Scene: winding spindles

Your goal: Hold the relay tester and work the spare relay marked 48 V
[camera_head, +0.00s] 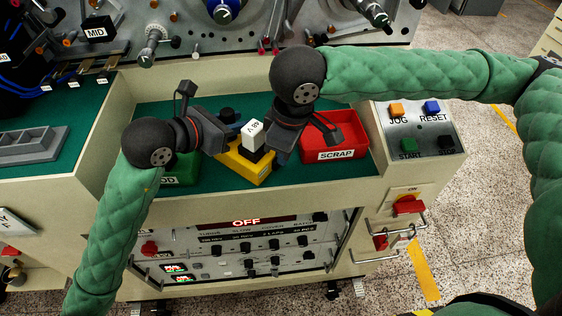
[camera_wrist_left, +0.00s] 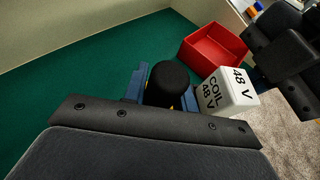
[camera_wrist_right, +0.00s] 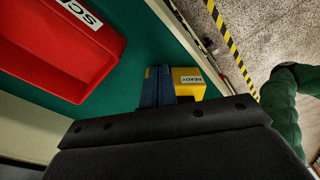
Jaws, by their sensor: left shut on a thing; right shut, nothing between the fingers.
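The yellow relay tester (camera_head: 243,165) stands on the green bench mat. It also shows in the right wrist view (camera_wrist_right: 188,83), with a READY label. The white relay (camera_head: 252,134), marked COIL 48 V in the left wrist view (camera_wrist_left: 226,92), sits on top of the tester. My left gripper (camera_head: 228,130) is shut on the black post (camera_wrist_left: 168,84) at the tester's left; its blue fingers flank the post. My right gripper (camera_head: 281,155) is shut and empty, close to the relay's right side. Its blue fingertips (camera_wrist_right: 158,82) are beside the tester; contact cannot be told.
A red SCRAP bin (camera_head: 335,140) stands right of the tester. A green bin (camera_head: 183,168) is partly hidden behind my left arm. A button panel (camera_head: 418,125) with JOG, RESET and START is at the right. A grey tray (camera_head: 32,150) lies far left. The display below reads OFF.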

